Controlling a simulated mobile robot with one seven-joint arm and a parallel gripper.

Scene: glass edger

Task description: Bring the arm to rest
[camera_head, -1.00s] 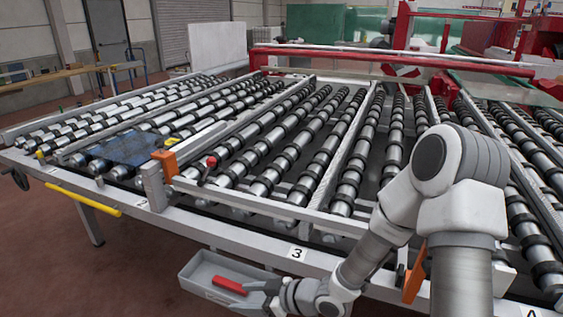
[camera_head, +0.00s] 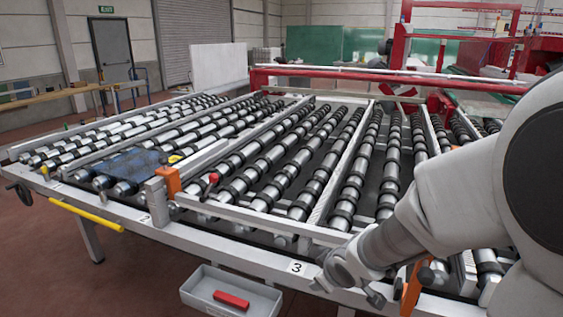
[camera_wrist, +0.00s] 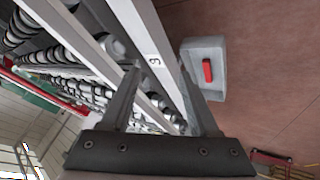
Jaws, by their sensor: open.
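My gripper (camera_head: 324,284) hangs by the front rail of the roller table, right of a grey tray and near the "3" label. In the wrist view its two fingers (camera_wrist: 158,72) are spread apart with nothing between them. My arm fills the right side of the head view. A red block (camera_head: 231,300) lies inside the grey tray (camera_head: 262,290), apart from my gripper. The block (camera_wrist: 207,71) and the tray (camera_wrist: 218,84) also show in the wrist view, beyond the right finger.
The roller table (camera_head: 215,243) fills the middle, close to my gripper and arm. A dark blue pad (camera_head: 135,163) lies on its left rollers. A yellow bar (camera_head: 86,214) sticks out at the front left. The red floor (camera_head: 60,285) at the lower left is clear.

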